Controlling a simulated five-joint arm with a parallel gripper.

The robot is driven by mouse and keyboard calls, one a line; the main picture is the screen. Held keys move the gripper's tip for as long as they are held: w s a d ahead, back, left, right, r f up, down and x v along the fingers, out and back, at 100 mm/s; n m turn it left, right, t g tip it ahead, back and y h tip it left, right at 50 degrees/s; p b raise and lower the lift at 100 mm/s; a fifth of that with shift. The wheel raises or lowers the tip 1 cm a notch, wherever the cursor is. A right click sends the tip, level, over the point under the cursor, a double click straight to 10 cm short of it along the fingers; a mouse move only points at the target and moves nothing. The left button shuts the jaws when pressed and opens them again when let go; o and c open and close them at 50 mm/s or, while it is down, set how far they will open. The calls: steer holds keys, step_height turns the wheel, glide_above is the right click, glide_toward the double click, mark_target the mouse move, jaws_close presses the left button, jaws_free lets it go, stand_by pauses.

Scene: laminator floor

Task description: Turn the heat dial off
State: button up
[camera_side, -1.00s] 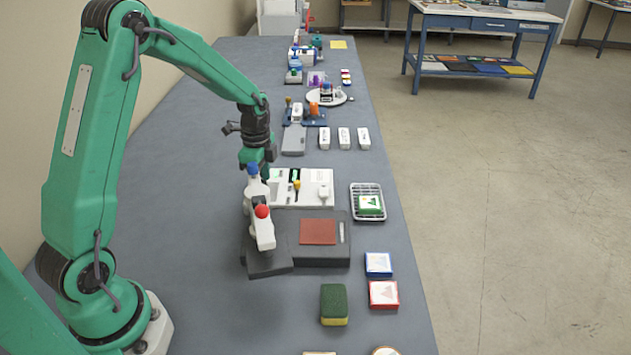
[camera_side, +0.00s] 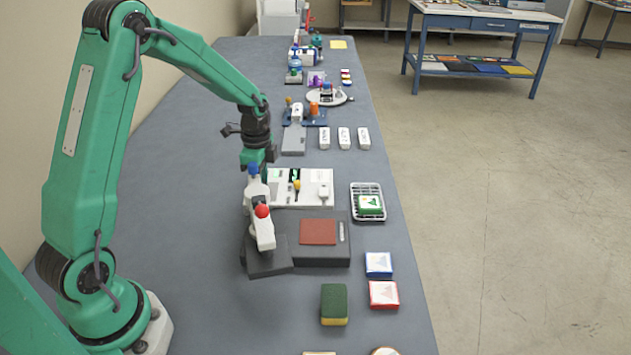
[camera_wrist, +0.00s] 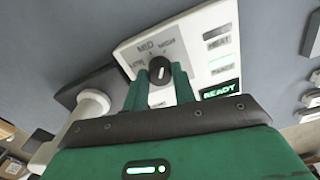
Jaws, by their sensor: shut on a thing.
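Beside the dial, the READY window (camera_wrist: 220,89) glows green. In the side view my gripper (camera_side: 263,172) is over the panel's left end, and the dial is hidden there.
A white press arm (camera_side: 258,218) with a red knob stands just in front of my gripper. A dark block with a brown pad (camera_side: 318,231) lies to its right. A wire tray (camera_side: 368,188) sits right of the panel. A sponge (camera_side: 334,304) lies nearer.

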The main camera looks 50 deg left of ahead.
steer(key=n, duration=0.9)
steer(key=shift+n, duration=0.4)
steer(key=n, duration=0.5)
steer(key=shift+r+n, duration=0.1)
steer(key=shift+n, duration=2.4)
steer(key=o, duration=1)
